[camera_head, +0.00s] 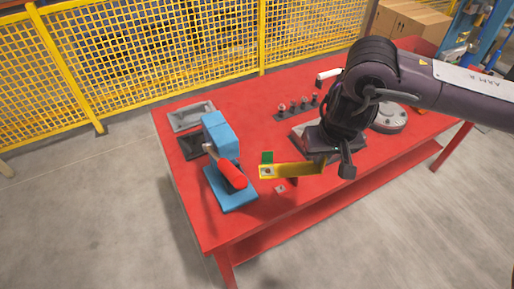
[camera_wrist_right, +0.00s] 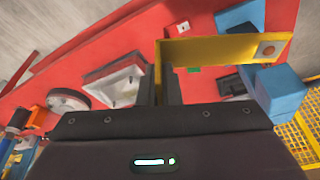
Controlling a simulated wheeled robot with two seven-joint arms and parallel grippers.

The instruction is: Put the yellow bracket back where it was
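The yellow bracket (camera_head: 292,170) is L-shaped, with a hole near the end of its long arm. My right gripper (camera_head: 324,160) is shut on its short leg, which shows between the two fingers in the right wrist view (camera_wrist_right: 161,88). The long arm of the bracket (camera_wrist_right: 215,48) points toward the blue press (camera_head: 222,138) with the red handle (camera_head: 232,174). The bracket appears to be held above the red table (camera_head: 262,218); its exact height is unclear. My left gripper is not in view.
A green block (camera_head: 267,157) and a small pale square (camera_head: 280,188) lie near the bracket. A grey tray (camera_head: 190,116), a black tray (camera_head: 190,147), a row of pegs (camera_head: 298,107) and a round grey disc (camera_head: 388,118) are also on the table. Yellow fencing (camera_head: 180,45) stands behind.

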